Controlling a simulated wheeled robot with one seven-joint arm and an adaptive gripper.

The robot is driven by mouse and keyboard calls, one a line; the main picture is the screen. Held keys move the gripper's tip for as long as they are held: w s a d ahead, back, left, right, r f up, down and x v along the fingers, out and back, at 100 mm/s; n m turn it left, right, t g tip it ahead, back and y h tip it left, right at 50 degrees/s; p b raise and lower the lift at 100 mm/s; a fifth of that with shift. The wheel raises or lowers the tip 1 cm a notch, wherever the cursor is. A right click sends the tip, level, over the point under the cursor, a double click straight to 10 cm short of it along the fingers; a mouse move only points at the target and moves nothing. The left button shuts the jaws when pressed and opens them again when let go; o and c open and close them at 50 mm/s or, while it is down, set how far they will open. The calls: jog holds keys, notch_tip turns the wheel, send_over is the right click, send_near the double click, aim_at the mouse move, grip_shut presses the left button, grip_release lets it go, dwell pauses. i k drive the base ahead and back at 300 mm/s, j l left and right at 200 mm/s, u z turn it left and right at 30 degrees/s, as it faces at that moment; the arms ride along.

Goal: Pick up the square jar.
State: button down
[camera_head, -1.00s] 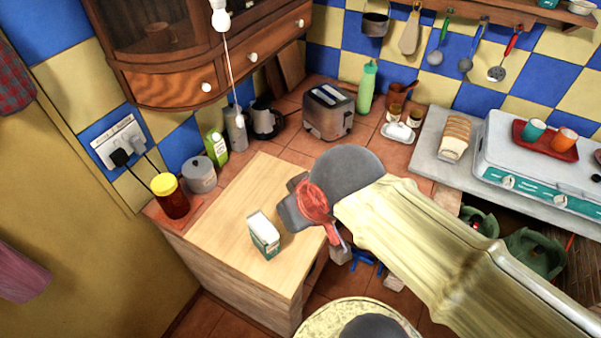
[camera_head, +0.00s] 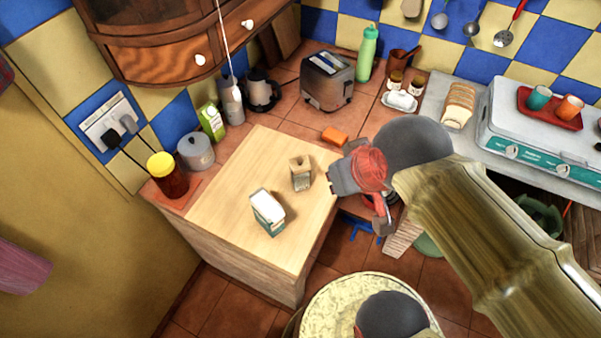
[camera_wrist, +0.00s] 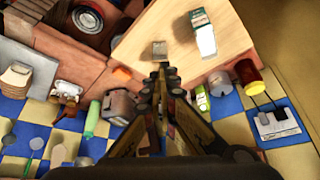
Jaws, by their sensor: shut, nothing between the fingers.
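A small square brownish container (camera_head: 301,174), which looks like the square jar, stands on the pale wooden countertop (camera_head: 240,175). It also shows in the wrist view (camera_wrist: 159,48), just beyond my fingertips. My gripper (camera_head: 335,181) is just right of it in the head view, over the countertop's right edge. My gripper also shows in the wrist view (camera_wrist: 164,70), with its fingers together and nothing between them. I cannot tell its exact height or gap from the jar.
A white and green carton (camera_head: 267,212) stands left of the jar, nearer the front. An orange block (camera_head: 335,135) lies behind. A yellow-lidded jar (camera_head: 167,175), a grey pot (camera_head: 195,151) and a toaster (camera_head: 327,82) line the tiled counter. A round stool (camera_head: 345,305) stands below.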

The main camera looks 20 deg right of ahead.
aim_at(302, 182)
jog(key=k+l, duration=0.1)
jog(key=l, duration=0.45)
jog(key=k+l+z, duration=0.1)
jog(key=l, duration=0.4)
jog(key=k+l, duration=0.1)
jog(key=l, duration=0.45)
jog(key=z, duration=0.05)
